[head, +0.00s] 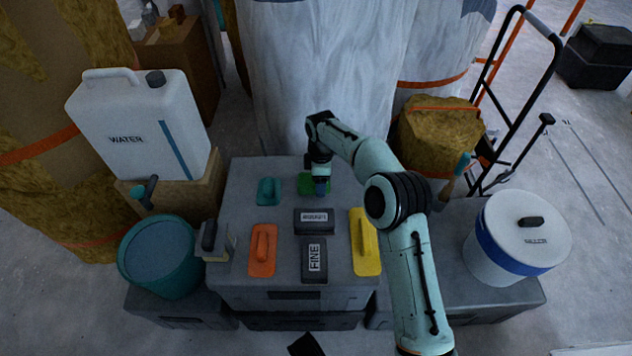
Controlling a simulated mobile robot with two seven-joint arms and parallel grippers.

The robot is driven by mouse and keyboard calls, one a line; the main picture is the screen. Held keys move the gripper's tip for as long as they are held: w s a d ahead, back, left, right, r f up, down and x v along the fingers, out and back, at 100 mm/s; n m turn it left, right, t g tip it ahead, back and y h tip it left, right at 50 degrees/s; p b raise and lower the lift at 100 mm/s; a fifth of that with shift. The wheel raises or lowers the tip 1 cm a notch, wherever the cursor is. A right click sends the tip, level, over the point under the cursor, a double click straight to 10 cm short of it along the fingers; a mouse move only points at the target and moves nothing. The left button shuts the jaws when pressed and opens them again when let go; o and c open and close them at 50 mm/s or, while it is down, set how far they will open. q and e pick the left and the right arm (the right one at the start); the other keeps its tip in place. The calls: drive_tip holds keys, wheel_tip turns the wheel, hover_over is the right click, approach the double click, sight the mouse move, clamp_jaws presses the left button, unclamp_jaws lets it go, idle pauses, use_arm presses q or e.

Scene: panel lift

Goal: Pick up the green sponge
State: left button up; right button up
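The green sponge (305,183) lies on the grey case top (236,222) near its back edge. Only its left part and a little around the fingers show; my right gripper hides the rest. My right arm comes in from the lower right and bends over the case. My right gripper (321,188) points down at the sponge. I cannot tell whether its fingers touch the sponge or are open or shut. My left gripper is not in view.
A teal float (268,191) lies just left of the sponge. An orange float (262,250), a yellow float (364,242) and two dark labelled blocks (314,221), (314,260) lie nearer. A teal bucket (160,256) and white filler tub (515,238) flank the case. Wrapped rolls stand behind.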

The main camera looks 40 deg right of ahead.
drive_tip(key=shift+r, duration=0.1)
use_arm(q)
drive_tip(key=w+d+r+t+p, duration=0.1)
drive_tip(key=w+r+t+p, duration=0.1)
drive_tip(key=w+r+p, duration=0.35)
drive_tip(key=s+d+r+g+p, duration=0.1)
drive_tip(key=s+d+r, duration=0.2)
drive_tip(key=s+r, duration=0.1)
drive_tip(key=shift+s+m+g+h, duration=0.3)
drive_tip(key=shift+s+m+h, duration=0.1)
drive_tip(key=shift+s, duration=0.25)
use_arm(e)
wheel_tip(320, 180, up, 20)
drive_tip(key=shift+o, duration=0.8)
drive_tip(key=shift+c, duration=0.5)
